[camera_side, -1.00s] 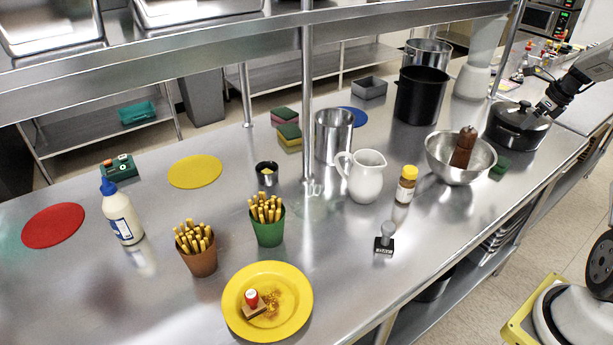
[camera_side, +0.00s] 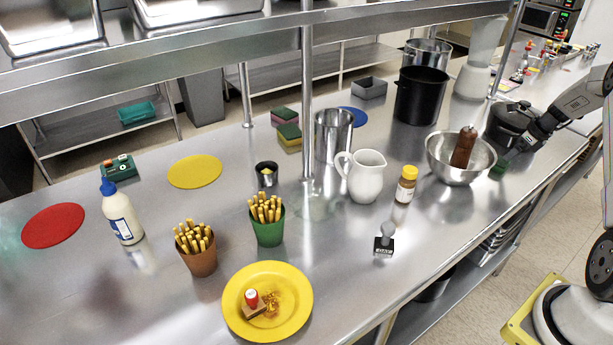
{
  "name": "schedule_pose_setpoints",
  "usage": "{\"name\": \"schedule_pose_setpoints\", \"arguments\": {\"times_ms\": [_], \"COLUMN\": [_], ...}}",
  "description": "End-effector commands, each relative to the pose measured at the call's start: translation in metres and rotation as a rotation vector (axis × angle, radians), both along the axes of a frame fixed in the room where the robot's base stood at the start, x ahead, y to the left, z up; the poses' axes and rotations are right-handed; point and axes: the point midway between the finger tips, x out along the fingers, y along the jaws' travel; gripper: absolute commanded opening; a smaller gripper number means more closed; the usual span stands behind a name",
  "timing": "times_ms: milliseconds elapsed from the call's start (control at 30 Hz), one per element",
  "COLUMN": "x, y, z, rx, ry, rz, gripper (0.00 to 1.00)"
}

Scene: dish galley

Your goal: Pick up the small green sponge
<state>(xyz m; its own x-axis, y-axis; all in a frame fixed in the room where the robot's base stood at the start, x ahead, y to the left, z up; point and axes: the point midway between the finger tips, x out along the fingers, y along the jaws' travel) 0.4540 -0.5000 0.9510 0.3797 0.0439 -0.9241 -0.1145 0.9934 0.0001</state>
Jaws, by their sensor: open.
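A small dark green sponge (camera_side: 498,168) lies on the steel counter (camera_side: 330,270), just right of the metal bowl (camera_side: 442,171) and in front of the black lidded pot (camera_side: 497,126). My gripper (camera_side: 512,155) comes in from the right and points down toward the sponge. It is open and empty, above and slightly right of the sponge. The fingertips are small and dark, so the exact gap to the sponge is hard to tell.
The bowl holds a brown pepper mill (camera_side: 463,148). A tall black pot (camera_side: 421,95) stands behind. A jar with a yellow lid (camera_side: 406,186) and a white pitcher (camera_side: 364,177) stand left of the bowl.

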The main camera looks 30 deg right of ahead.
Motion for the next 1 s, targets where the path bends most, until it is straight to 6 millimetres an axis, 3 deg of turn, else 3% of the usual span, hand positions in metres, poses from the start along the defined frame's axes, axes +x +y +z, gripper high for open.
{"name": "schedule_pose_setpoints", "arguments": {"times_ms": [333, 700, 1000], "x": [0.004, 0.017, 0.021], "y": [0.001, 0.005, 0.005], "z": [-0.008, -0.043, -0.052], "rx": [0.001, 0.001, -0.001], "ry": [0.0, 0.0, -0.001], "rz": [0.001, 0.0, 0.0], "gripper": [1.0, 1.0, 1.0]}}
